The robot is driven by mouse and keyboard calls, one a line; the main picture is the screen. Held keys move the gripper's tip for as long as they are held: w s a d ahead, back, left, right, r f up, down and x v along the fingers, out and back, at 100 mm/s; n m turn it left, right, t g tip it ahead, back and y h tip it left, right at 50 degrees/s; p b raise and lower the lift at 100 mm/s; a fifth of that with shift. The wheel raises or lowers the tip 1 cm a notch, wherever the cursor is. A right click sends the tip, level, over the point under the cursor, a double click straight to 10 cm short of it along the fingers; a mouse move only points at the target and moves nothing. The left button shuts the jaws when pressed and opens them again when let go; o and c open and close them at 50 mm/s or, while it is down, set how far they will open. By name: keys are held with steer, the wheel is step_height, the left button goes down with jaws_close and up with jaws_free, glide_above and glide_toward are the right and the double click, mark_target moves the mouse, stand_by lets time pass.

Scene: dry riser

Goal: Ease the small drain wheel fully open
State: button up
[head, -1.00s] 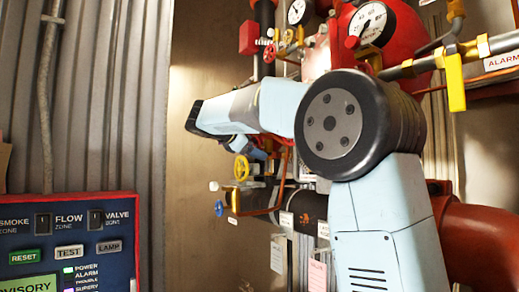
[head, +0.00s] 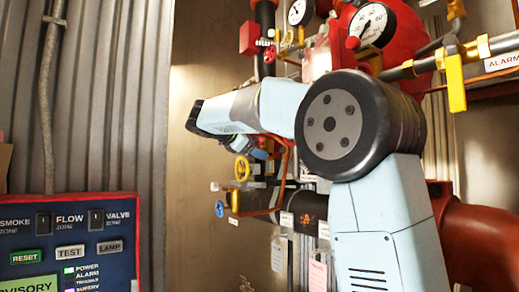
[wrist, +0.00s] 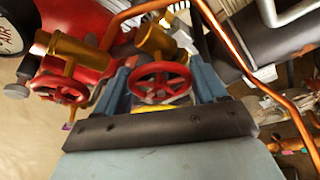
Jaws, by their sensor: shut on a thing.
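A small red spoked handwheel (wrist: 160,82), which I take to be the drain wheel, sits between the two blue-grey fingers of my gripper (wrist: 160,76) in the wrist view. The fingers lie on opposite sides of its rim, shut on it. A brass valve body (wrist: 153,38) shows just behind the wheel. The wheel's opening position cannot be read. In the head view my arm hides the fingers, and I cannot pick out this wheel there.
A second red handwheel (wrist: 62,90) on brass is close left. A copper tube (wrist: 250,75) runs close on the right. A control panel (head: 68,245) is lower left.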

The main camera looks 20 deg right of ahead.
steer(key=shift+w+a+n, duration=0.1)
steer(key=shift+a+n, duration=0.1)
steer(key=shift+n, duration=0.1)
stand_by(0.5)
steer(key=o, duration=0.9)
steer(key=shift+w, duration=0.1)
steer(key=shift+o, duration=0.2)
steer(key=v, duration=1.3)
steer(key=shift+a, duration=0.35)
steer(key=shift+r, duration=0.1)
